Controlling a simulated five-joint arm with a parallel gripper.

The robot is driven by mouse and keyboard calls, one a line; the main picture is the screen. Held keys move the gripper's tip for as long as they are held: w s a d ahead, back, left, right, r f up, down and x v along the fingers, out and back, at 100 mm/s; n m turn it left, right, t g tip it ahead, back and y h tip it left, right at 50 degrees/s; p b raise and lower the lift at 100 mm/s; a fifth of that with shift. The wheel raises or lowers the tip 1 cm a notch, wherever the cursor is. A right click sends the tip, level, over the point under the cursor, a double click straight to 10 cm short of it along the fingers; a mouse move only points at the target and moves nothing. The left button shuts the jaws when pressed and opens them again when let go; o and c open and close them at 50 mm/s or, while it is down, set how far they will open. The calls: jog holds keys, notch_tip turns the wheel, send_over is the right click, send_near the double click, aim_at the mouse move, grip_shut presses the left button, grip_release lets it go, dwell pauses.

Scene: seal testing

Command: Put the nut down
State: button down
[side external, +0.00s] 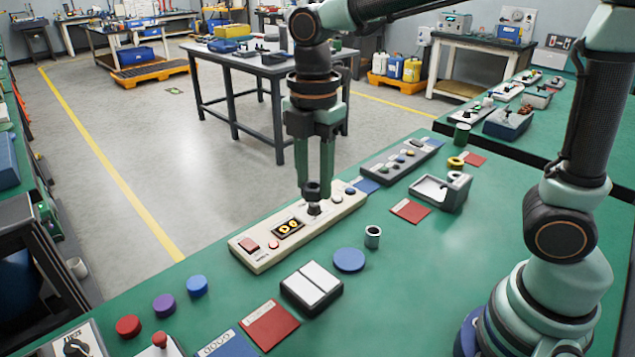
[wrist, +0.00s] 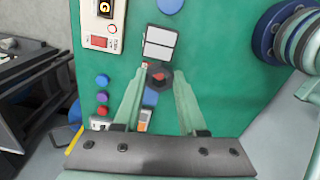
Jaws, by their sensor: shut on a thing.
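A dark hexagonal nut (side external: 312,187) is between the fingertips of my gripper (side external: 313,184), which is shut on it. In the side view it appears just above a dark knob on the beige control panel (side external: 262,254); its true height over the bench is hard to tell. In the wrist view the nut (wrist: 159,77) sits between the two pale green fingers of my gripper (wrist: 160,76), with the green bench beneath.
On the green bench (side external: 420,290) stand a black box with white pads (side external: 312,287), a blue disc (side external: 349,260), a small metal cylinder (side external: 373,237) and a grey tray fixture (side external: 440,194). Coloured buttons (side external: 164,305) and a red card (side external: 270,325) lie at the front. Bare bench shows at right.

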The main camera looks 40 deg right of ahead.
jog(key=d+f+m, duration=0.2)
jog(key=d+m, duration=0.6)
jog(key=d, duration=0.2)
send_over(350, 258)
notch_tip(350, 258, down, 15)
jog(key=shift+f, duration=2.1)
jog(key=shift+f, duration=0.15)
jog(key=shift+c, duration=2.4)
grip_release()
